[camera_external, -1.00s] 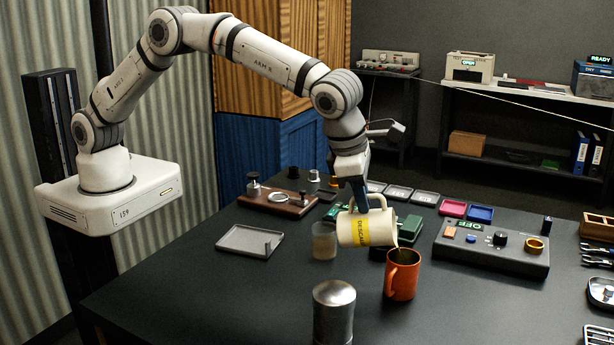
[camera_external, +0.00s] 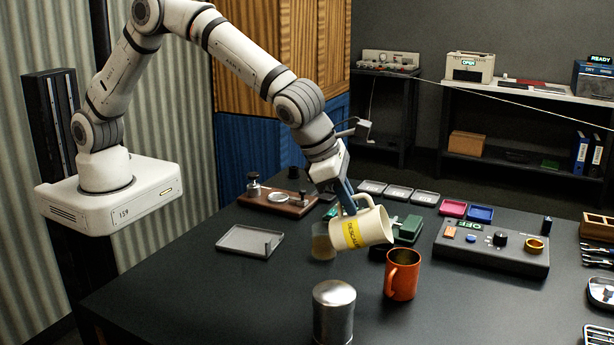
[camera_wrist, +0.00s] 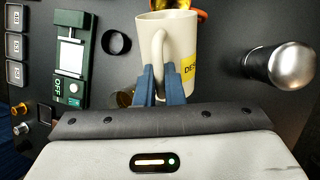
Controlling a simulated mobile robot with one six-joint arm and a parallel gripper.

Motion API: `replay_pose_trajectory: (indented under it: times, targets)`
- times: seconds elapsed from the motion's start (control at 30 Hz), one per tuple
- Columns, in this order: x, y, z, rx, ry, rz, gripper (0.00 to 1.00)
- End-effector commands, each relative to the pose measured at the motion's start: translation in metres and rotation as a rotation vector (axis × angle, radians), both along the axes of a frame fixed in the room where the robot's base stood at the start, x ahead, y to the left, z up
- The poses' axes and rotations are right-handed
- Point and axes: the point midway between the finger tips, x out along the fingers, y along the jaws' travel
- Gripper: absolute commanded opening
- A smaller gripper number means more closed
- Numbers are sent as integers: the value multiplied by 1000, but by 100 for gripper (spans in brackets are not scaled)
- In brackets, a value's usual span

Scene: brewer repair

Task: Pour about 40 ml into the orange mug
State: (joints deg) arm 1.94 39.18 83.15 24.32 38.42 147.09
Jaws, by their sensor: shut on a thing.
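My gripper (camera_external: 348,198) is shut on the handle of a cream mug (camera_external: 365,230) with a yellow label. The cream mug is held above the table, tipped far over with its mouth to the right and slightly up. The orange mug (camera_external: 403,276) stands upright on the table, below and to the right of that mouth. No stream shows between the mugs. In the wrist view my blue fingers (camera_wrist: 164,84) grip the handle of the cream mug (camera_wrist: 178,68). The orange mug (camera_wrist: 204,12) is partly hidden behind it, with something amber inside.
A metal canister (camera_external: 334,312) stands in front, left of the orange mug. A glass container (camera_external: 322,246) is partly hidden behind the cream mug. A grey tray (camera_external: 250,241) lies left, a control box (camera_external: 490,249) right. The front left of the table is clear.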

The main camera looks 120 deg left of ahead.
Motion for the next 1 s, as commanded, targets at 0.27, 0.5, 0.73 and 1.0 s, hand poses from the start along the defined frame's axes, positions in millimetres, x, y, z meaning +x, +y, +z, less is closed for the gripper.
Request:
replay_pose_trajectory:
  times: [0.27,0.5,0.73,1.0]
  targets:
    - [-4,-1,0,5,-40,-3,0]
    - [-12,-4,-11,20,-131,-7,0]
    - [-15,-6,-16,28,-196,-11,0]
    - [-18,-8,-23,33,-253,-13,0]
